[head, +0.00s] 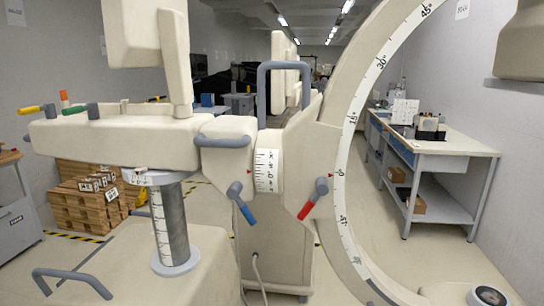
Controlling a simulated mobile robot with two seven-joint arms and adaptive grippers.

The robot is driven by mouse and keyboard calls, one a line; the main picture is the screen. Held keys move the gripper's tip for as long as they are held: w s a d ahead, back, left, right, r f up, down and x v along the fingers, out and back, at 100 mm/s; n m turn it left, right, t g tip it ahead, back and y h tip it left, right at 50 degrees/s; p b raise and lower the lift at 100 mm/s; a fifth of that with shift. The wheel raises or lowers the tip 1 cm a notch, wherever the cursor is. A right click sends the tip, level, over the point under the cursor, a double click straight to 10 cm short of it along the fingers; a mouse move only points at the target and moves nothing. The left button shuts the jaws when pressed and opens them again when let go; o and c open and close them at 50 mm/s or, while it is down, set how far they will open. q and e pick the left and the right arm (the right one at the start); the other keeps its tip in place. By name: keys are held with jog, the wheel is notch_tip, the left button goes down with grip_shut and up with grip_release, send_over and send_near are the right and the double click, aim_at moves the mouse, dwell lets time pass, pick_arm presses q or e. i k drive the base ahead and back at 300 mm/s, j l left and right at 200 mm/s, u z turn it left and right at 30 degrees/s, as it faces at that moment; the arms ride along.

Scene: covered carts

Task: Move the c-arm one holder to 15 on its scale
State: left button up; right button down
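A large cream C-arm (352,92) curves through the right half of the head view. A white degree scale (341,150) runs along it, with 45°, 30°, 15°, 0° and further marks below. The C-arm holder (302,150) grips the arc from the left. A small red pointer (332,174) on the holder sits at about the 0° mark. A red-handled lever (311,203) is on the holder, and a blue-handled lever (241,203) is on the housing to its left. A grey U-shaped handle (262,95) stands behind the holder. Neither gripper is in view.
A horizontal arm (110,140) rests on a scaled column (171,225) at the left. A grey bar handle (70,280) is on the cart top. A workbench (452,150) stands at the right wall. Wooden pallets with boxes (85,205) are on the left floor.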

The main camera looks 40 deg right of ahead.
aim_at(288, 162)
jog(key=z, duration=1.3)
